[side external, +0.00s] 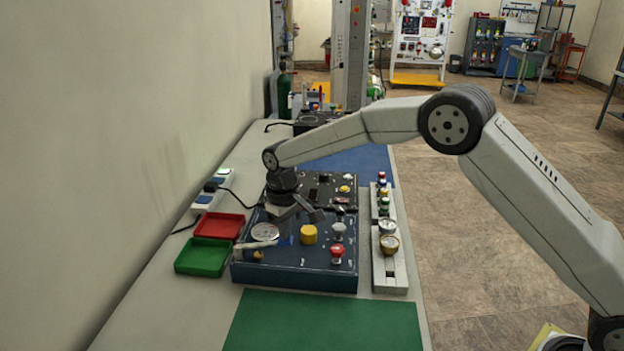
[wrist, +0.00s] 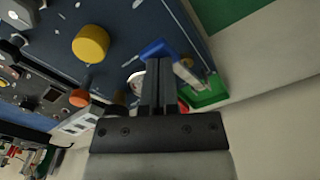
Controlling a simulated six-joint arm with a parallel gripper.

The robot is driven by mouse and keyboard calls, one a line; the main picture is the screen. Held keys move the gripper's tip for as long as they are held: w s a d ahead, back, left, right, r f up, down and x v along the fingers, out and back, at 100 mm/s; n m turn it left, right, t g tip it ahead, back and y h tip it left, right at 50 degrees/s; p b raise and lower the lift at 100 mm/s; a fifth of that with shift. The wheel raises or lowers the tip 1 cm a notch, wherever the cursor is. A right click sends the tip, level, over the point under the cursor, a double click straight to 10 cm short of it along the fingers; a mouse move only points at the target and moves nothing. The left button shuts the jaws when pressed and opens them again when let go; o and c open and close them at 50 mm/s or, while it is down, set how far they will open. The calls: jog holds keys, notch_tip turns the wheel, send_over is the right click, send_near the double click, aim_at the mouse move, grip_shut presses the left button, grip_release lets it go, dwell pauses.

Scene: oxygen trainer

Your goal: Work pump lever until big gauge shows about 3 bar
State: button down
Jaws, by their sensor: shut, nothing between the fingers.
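The dark blue panel box (side external: 295,277) sits on the bench. The big round gauge (side external: 264,232) is on its left rear; its needle is too small to read. A pale lever (side external: 250,245) lies across the left front, with a blue piece (side external: 285,240) at its right end. My gripper (wrist: 158,62) is shut and empty, above the panel. In the wrist view its fingertips overlap the blue piece (wrist: 156,47), with the pale lever (wrist: 188,76) just right of them. I cannot tell whether they touch. The gauge (wrist: 137,80) is largely hidden behind the fingers.
A yellow knob (side external: 308,234), silver knob (side external: 338,230) and red knob (side external: 337,251) stand on the panel. Red (side external: 219,227) and green (side external: 201,257) trays lie left. A grey rail with fittings (side external: 388,270) runs along the right. The green mat (side external: 320,322) in front is clear.

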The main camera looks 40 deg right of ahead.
aim_at(285, 242)
jog(key=shift+f, duration=1.9)
jog(key=shift+r, duration=1.95)
jog(key=shift+f, duration=1.95)
jog(key=shift+r, duration=1.95)
